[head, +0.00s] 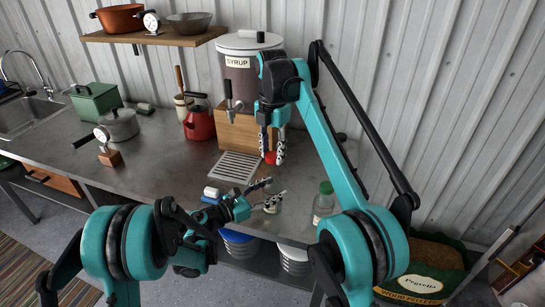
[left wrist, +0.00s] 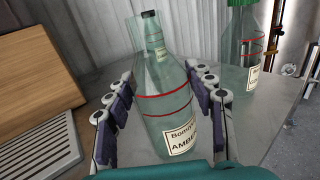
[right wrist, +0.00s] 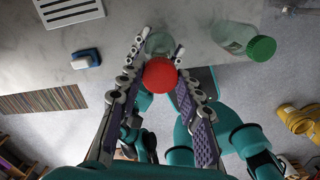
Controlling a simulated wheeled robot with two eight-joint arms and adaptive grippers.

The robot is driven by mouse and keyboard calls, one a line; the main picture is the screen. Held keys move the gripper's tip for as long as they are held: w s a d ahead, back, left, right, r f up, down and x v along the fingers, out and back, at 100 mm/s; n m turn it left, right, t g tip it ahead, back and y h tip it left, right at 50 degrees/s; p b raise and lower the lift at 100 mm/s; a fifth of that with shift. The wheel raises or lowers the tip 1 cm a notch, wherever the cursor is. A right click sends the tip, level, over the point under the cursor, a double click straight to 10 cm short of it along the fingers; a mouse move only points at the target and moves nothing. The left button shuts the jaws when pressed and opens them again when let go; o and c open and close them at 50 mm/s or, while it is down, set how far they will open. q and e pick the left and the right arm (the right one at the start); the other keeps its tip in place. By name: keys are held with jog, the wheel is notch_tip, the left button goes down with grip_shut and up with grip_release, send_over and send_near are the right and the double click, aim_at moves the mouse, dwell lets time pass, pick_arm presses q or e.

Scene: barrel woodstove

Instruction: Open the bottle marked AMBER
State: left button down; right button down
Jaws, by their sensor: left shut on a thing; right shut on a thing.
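The AMBER bottle (left wrist: 165,105) is clear glass with red lines and a white label, and stands on the counter in the left wrist view. Its neck top shows no red cap. My left gripper (head: 270,194) is shut around the bottle's body, one finger on each side. My right gripper (head: 271,150) is shut on a red cap (right wrist: 160,76), which it holds above the bottle and apart from it. The cap also shows in the head view (head: 270,158). In the right wrist view the cap partly hides the bottle (right wrist: 158,44).
A second clear bottle (head: 322,206) with a green cap (right wrist: 261,48) stands to the right, near the counter's edge. A syrup dispenser (head: 240,75) on a wooden stand and a drip grille (head: 236,167) are behind left. A blue-and-white object (head: 211,193) lies left of my left gripper.

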pick_arm(q)
jog(key=c, duration=0.5)
grip_release()
